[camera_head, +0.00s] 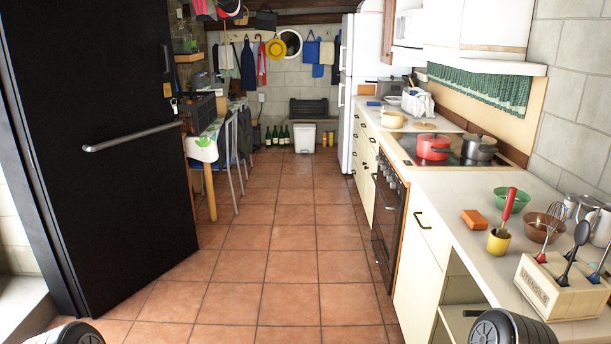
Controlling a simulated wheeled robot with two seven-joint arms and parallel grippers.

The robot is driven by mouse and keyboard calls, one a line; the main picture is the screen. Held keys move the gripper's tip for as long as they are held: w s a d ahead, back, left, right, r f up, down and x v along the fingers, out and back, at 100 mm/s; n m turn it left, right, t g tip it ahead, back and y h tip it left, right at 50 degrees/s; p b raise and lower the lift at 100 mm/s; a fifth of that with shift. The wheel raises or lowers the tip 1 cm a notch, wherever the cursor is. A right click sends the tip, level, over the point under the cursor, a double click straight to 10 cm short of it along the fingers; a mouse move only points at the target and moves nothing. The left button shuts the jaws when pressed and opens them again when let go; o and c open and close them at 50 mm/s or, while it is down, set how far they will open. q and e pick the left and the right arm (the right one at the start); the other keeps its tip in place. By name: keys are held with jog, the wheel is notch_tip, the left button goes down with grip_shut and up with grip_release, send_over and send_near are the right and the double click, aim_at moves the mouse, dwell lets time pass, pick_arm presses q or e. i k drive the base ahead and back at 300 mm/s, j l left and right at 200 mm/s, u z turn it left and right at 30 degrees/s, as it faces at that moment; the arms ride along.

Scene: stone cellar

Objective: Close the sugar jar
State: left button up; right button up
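I cannot pick out a sugar jar for certain. A small yellow pot (498,243) stands on the right counter with a red-handled tool (508,208) upright in it, and I see no lid on it. Metal containers (594,222) stand at the right edge of the counter, partly hidden by the utensils, and I cannot tell whether one is a jar. Dark rounded parts of my own arms show at the bottom edge, left and right. Neither gripper shows.
The tiled floor is clear between counter and black door (100,120).

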aim_at(384, 107)
jog(key=i, duration=2.6)
jog(key=i+j+z, duration=0.1)
jog(key=i+z, duration=0.15)
jog(key=i, duration=0.25)
jog(key=i+j+z, duration=0.15)
jog(key=i+z, duration=0.15)
jog(key=i, duration=0.15)
jog(key=i+j+z, duration=0.25)
jog(key=i, duration=0.25)
jog(key=i+j+z, duration=0.5)
jog(key=l+u, duration=0.2)
jog(key=l, duration=0.55)
jog(key=i+j, duration=0.1)
